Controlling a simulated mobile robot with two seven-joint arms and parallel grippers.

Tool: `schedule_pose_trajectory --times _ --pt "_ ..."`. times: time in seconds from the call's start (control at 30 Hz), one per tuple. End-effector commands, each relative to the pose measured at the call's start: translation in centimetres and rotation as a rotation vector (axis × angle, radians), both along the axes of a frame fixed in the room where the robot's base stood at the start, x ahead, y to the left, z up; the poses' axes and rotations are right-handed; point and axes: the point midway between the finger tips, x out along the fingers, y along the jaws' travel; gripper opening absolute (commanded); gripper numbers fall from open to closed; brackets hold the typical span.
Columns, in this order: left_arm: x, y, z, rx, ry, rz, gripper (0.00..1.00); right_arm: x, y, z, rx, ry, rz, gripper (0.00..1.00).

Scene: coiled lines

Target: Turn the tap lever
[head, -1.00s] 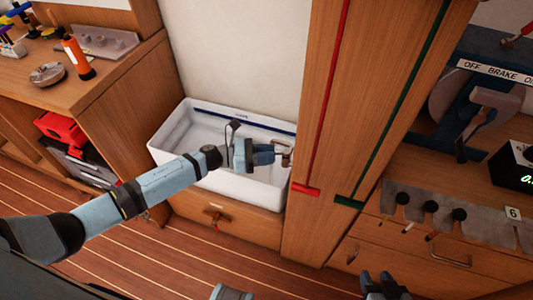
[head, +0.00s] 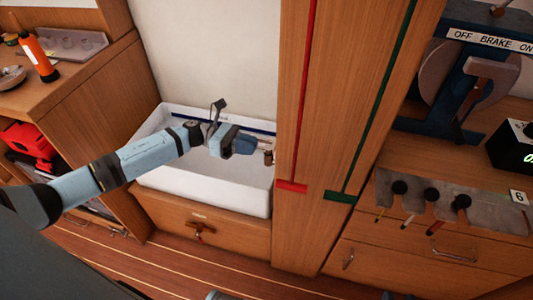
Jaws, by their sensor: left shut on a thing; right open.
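Only a dark tip of my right gripper (head: 388,296) shows at the bottom edge, well away from the tap.
The white sink (head: 225,190) lies below my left arm. The wooden pillar (head: 335,110) with red and green strips stands right beside the tap. A brake device (head: 470,90) stands at the right.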

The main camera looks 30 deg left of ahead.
Motion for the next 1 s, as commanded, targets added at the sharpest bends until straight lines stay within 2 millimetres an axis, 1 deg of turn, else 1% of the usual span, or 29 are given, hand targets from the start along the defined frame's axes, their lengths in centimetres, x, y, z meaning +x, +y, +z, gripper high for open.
schedule_pose_trajectory --times 0.17,0.33,0.37,0.4,0.47,0.77,0.87,0.97,1.0 --pt "-0.1 0.4 0.1 -0.001 0.001 -0.007 0.0 0.0 0.3 0.5 0.009 -0.011 0.005 0.43" --pt "-0.1 0.3 0.1 0.0 0.001 -0.006 0.0 0.0 0.3 0.4 0.008 -0.01 0.007 0.43" --pt "-0.1 0.3 0.1 0.0 0.001 -0.006 0.19 0.0 0.3 0.4 0.007 -0.009 0.006 0.43" --pt "-0.1 0.3 0.1 0.0 0.0 -0.006 0.28 0.0 0.2 0.3 0.006 -0.008 0.006 0.43" --pt "-0.1 0.3 0.1 0.0 0.0 -0.006 0.42 0.0 0.2 0.3 0.006 -0.007 0.006 0.43" --pt "-0.1 0.4 0.0 0.0 0.001 -0.005 0.42 0.1 -0.1 0.1 0.001 -0.007 0.002 0.43" --pt "-0.3 1.2 0.0 0.001 0.001 -0.003 0.42 0.1 -0.1 0.1 0.001 -0.007 0.001 0.43" --pt "-0.5 2.8 -0.1 0.004 0.003 -0.004 0.42 0.1 -0.1 0.1 0.001 -0.007 0.001 0.43" --pt "-0.7 3.6 -0.1 0.003 0.003 -0.003 0.42 0.1 -0.1 0.1 0.001 -0.007 0.002 0.43"
